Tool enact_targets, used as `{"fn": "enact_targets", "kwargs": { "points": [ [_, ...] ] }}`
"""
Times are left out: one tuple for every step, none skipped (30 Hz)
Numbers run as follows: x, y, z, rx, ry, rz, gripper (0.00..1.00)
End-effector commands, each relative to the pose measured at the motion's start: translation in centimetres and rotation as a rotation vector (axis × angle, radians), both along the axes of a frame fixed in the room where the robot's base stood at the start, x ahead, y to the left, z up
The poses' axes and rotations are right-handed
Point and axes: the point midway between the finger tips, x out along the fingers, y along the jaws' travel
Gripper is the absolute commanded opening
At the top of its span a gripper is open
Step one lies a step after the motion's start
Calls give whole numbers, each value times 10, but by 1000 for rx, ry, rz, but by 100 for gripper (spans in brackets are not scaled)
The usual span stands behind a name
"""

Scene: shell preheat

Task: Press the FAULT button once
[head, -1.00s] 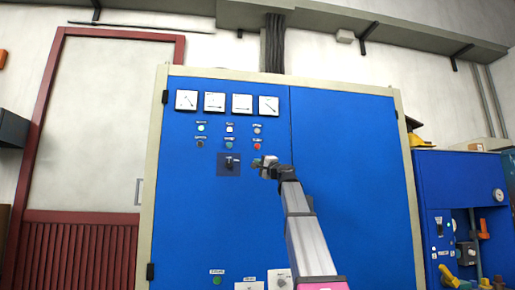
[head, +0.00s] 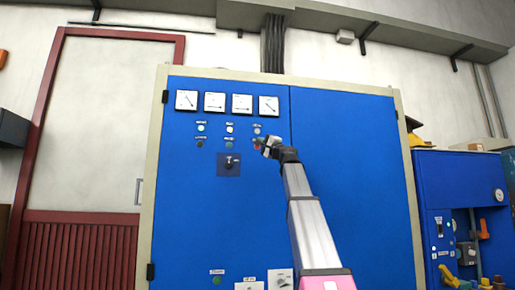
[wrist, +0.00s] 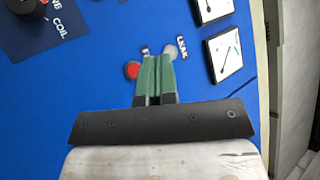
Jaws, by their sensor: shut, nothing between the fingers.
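A red button (wrist: 131,69) sits on the blue cabinet door in the wrist view, just left of my fingertips. The label beside it is partly covered by my fingers; only a first letter like F shows. In the head view the red button (head: 257,147) is at the right end of the lower button row, partly covered by my gripper (head: 260,142). In the wrist view my gripper (wrist: 157,60) has its green fingers together and empty. I cannot tell whether the fingertips touch the panel.
A grey-white round lamp or button (wrist: 170,52) with a label sits at my fingertips' right. Square dial meters (wrist: 225,53) are further right. A dark switch plate (head: 228,164) lies below the button rows. The cabinet's right door (head: 345,150) is bare.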

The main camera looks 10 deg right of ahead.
Motion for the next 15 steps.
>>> {"fn": "enact_targets", "kwargs": {
  "points": [
    [7,0,1,1,0,1,0],
    [11,0,1,0,1,0,0],
    [16,0,1,0,1,0,0],
    [20,0,1,1,2,1,0],
    [24,0,1,1,2,1,0],
    [29,0,1,0,1,0,0],
    [32,0,2,-1,1,0,0],
    [36,0,2,-1,1,0,0],
    [41,0,2,0,1,0,0],
    [45,0,2,1,0,1,0],
    [49,0,1,1,1,1,0],
    [54,0,1,1,2,1,0],
    [57,0,1,0,1,0,0],
    [60,0,1,0,1,0,0],
    [64,0,1,-1,1,0,0]
  ]
}}
